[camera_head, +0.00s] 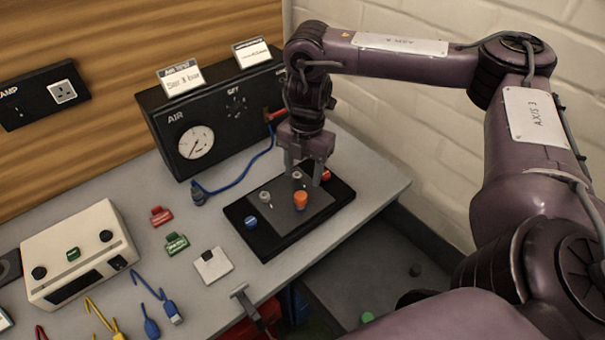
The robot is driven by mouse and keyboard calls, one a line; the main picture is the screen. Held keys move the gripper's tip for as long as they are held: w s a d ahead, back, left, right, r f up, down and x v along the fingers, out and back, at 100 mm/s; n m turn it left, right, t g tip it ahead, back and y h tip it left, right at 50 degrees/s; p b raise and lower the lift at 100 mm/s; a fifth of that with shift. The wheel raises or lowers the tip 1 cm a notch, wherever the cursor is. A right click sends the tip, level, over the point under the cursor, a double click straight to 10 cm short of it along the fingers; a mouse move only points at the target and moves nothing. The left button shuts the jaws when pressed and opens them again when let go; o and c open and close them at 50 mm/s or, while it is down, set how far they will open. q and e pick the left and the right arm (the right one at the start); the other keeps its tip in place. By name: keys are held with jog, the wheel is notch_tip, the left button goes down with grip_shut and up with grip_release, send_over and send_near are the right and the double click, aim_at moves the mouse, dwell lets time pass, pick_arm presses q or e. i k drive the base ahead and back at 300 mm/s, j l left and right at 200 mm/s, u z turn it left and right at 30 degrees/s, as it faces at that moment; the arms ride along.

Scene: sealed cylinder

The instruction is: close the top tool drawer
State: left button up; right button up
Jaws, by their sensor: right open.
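My right gripper (304,172) is open and points down over the black board (250,235) on the grey bench. Its fingers are near a small grey knob and just behind an orange knob (300,200); I cannot tell whether they touch anything. No tool drawer shows clearly. Below the bench's front edge, a red part (262,326) and a blue part (295,303) show only in part; I cannot tell whether they belong to a drawer. A grey T-shaped piece (240,294) stands at that edge. My left gripper is not in view.
A black AIR box with a gauge (195,142) stands at the back, with a blue hose (238,181). A cream box (82,250), tags and blue and yellow leads lie on the left. A brick wall (420,130) bounds the right. Floor shows below the bench.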

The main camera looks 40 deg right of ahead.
aim_at(369, 271)
jog(key=z, duration=1.05)
jog(key=k+j, duration=1.2)
jog(key=k, duration=0.05)
